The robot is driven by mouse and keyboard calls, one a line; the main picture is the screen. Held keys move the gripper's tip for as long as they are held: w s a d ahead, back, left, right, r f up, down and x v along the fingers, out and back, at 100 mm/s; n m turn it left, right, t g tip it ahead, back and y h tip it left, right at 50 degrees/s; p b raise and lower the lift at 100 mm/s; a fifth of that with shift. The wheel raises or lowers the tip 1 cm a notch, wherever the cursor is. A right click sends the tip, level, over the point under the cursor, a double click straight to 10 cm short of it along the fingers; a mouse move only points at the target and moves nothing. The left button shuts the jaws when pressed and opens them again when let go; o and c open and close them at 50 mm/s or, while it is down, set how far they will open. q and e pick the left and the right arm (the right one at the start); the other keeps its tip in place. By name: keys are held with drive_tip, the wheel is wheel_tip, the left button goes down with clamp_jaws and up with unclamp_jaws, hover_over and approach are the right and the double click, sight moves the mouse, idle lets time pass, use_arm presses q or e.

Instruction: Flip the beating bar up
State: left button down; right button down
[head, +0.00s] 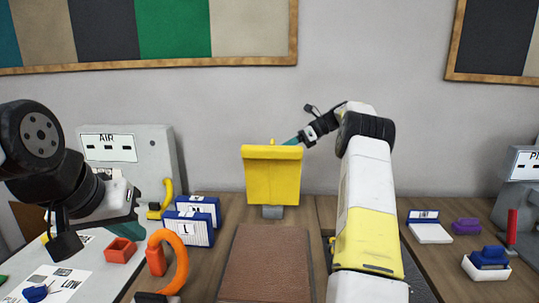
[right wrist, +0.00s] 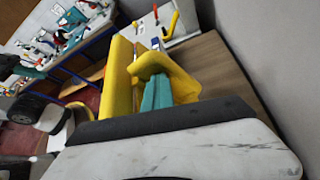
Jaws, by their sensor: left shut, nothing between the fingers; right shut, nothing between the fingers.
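A yellow panel (head: 272,178), which looks like the beating bar, stands upright on a small grey mount at the back of the table. It shows large in the right wrist view (right wrist: 120,78), with a folded yellow edge. My right gripper (head: 293,140) reaches in from the right at the panel's top right edge. Its teal fingers (right wrist: 157,94) are shut and lie against or just beside the yellow edge; I cannot tell whether they touch. My left gripper (head: 128,226) is shut and empty over the left side, apart from the panel.
A brown leather-like pad (head: 266,262) lies in front of the panel. An orange hook-shaped handle (head: 176,255), a red block (head: 120,250) and blue-white boxes (head: 188,228) stand at left. A grey AIR unit (head: 155,160) is behind them. Small blue and purple items (head: 466,226) lie at right.

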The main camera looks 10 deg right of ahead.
drive_tip(key=shift+w+r, duration=0.3)
drive_tip(key=shift+w, duration=0.2)
